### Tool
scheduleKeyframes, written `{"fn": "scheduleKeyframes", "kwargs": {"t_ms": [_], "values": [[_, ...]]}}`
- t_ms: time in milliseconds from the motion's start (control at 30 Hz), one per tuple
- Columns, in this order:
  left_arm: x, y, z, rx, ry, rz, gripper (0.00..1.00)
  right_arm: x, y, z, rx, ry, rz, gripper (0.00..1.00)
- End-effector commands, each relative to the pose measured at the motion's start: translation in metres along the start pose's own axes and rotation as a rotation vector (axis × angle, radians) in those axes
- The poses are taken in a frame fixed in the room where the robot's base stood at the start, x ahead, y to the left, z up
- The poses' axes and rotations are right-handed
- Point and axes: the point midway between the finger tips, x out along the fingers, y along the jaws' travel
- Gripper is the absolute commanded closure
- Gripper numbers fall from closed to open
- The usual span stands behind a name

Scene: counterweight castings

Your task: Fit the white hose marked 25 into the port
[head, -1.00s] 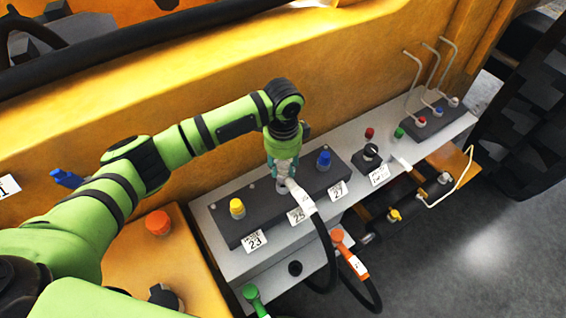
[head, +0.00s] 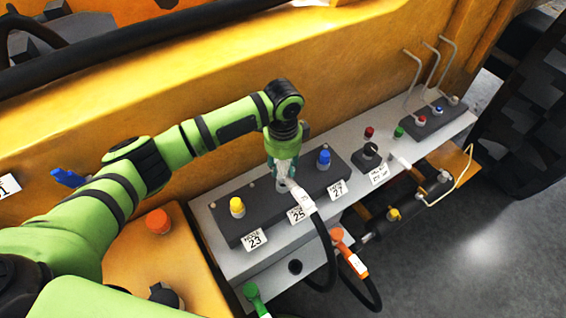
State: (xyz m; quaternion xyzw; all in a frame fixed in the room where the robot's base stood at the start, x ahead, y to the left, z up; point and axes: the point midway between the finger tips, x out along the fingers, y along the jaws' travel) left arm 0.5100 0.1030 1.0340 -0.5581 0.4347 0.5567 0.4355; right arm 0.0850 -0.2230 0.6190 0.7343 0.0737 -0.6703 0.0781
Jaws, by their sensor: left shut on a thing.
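My left gripper (head: 285,176) points down over the dark port block (head: 263,210), at the spot behind the label 25 (head: 298,215). It is shut on the white end of a hose (head: 299,198), whose black length curves down over the front of the shelf. The port under the gripper is hidden by the fingers and the hose end, so I cannot tell whether the end is seated. A yellow-capped port (head: 237,207) stands to the left by label 23 (head: 254,240), and a blue-capped port (head: 324,158) to the right by label 27 (head: 337,190). My right gripper is not in view.
An orange hose end (head: 345,245) and a green one (head: 253,293) hang at the shelf's front. The yellow machine wall rises close behind.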

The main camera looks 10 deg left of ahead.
Motion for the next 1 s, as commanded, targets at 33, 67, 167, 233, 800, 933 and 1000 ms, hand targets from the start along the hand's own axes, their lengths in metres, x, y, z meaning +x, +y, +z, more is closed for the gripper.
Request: {"fn": "scheduleKeyframes", "kwargs": {"t_ms": [33,67,167,233,800,933,1000], "values": [[0.001,0.0,-0.001,0.0,0.001,-0.001,1.0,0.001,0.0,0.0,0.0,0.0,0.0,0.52],[0.002,0.0,-0.001,0.0,0.001,-0.001,1.0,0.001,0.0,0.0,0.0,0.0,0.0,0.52],[0.004,0.0,-0.001,0.0,0.002,-0.001,1.0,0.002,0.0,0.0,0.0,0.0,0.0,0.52],[0.006,0.0,-0.001,0.001,0.002,-0.001,1.0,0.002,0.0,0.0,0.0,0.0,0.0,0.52],[0.02,0.0,-0.001,0.001,0.001,0.0,1.0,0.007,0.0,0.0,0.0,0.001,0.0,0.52],[0.024,0.0,-0.001,0.001,0.001,0.0,1.0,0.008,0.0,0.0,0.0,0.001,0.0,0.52],[0.025,0.0,-0.001,0.001,0.002,0.0,1.0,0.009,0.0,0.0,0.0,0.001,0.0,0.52]]}}
